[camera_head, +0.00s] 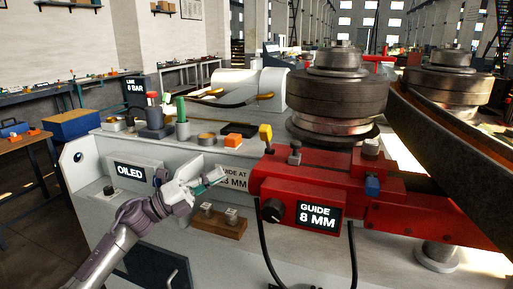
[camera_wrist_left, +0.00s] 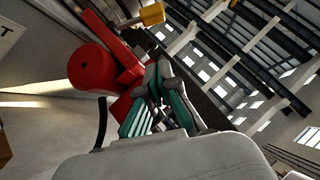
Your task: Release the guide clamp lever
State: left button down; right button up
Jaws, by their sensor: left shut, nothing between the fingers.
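The red guide block (camera_head: 310,180), labelled "GUIDE 8 MM", stands on the grey machine bed at right of centre. A lever with a yellow knob (camera_head: 265,133) rises from its left end, close to upright; I take it as the guide clamp lever. The yellow knob (camera_wrist_left: 152,14) also shows at the top of the left wrist view, beyond my fingertips. My left gripper (camera_head: 215,176) is shut and empty, left of the red block and lower than the knob, apart from it. In the left wrist view its teal-padded fingers (camera_wrist_left: 158,78) come together in front of the red parts (camera_wrist_left: 92,66).
Large dark rollers (camera_head: 338,95) stand behind the red block, with a long curved beam (camera_head: 440,130) at right. A wooden block with metal pieces (camera_head: 218,222) lies below my gripper. An orange block (camera_head: 240,129) and a green-handled tool (camera_head: 181,108) stand on the bed behind.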

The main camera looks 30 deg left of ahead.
dwell(0.3)
pick_arm(q)
jog(key=p, duration=0.5)
send_near(267, 140)
jog(key=w+d+r, duration=0.2)
jog(key=d, duration=0.1)
jog(key=w+d+r, duration=0.1)
jog(key=shift+w+d, duration=0.15)
jog(key=shift+d, duration=0.2)
jog(key=shift+w+a+r, duration=0.1)
jog(key=shift+w+a, duration=0.05)
jog(key=shift+w, duration=0.4)
